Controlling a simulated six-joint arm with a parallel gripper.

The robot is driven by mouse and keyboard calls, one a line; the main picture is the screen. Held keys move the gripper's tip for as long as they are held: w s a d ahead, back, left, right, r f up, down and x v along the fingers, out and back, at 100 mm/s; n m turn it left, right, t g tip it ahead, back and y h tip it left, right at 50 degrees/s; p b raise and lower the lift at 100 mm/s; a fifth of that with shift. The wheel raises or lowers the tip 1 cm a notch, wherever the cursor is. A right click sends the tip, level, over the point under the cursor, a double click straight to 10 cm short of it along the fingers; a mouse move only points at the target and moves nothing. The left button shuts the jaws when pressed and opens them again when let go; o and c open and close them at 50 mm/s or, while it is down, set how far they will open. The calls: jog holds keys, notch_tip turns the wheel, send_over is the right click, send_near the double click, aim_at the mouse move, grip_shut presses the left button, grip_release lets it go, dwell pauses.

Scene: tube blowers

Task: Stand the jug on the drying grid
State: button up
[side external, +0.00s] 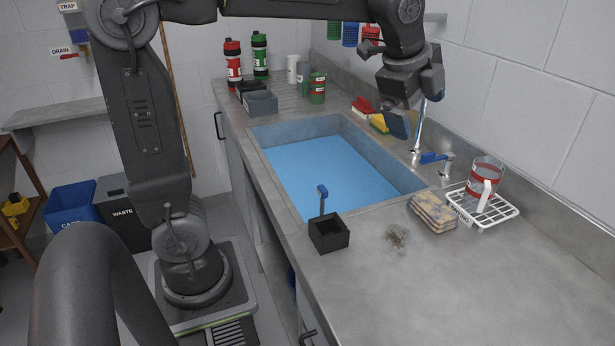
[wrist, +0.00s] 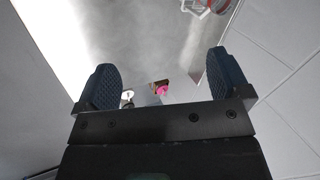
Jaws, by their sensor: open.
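The jug (side external: 484,180), clear with red bands and a white handle, stands upright on the white wire drying grid (side external: 506,214) at the right of the counter. In the wrist view part of the jug (wrist: 219,5) shows at the top edge, beside a bit of the white grid (wrist: 195,6). My gripper (side external: 398,124) is above the back right edge of the sink, apart from the jug and higher than it. In the wrist view my gripper (wrist: 166,82) has its two dark pads wide apart with nothing between them.
The faucet (side external: 418,130) with a blue lever stands close below my gripper. Stacked sponges (side external: 432,213) sit left of the grid, near a small brown heap (side external: 397,237). A black box (side external: 329,233) stands at the sink's front corner. The front right counter is clear.

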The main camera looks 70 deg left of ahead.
jog(key=s+f+n, duration=0.4)
jog(key=s+n, duration=0.3)
jog(key=s, duration=0.2)
jog(key=s+f+n, duration=0.4)
jog(key=s+n, duration=0.3)
jog(key=s, duration=0.3)
jog(key=shift+s+d+f+t+h, duration=0.15)
jog(key=shift+s+f+t+h, duration=0.15)
jog(key=shift+f, duration=0.1)
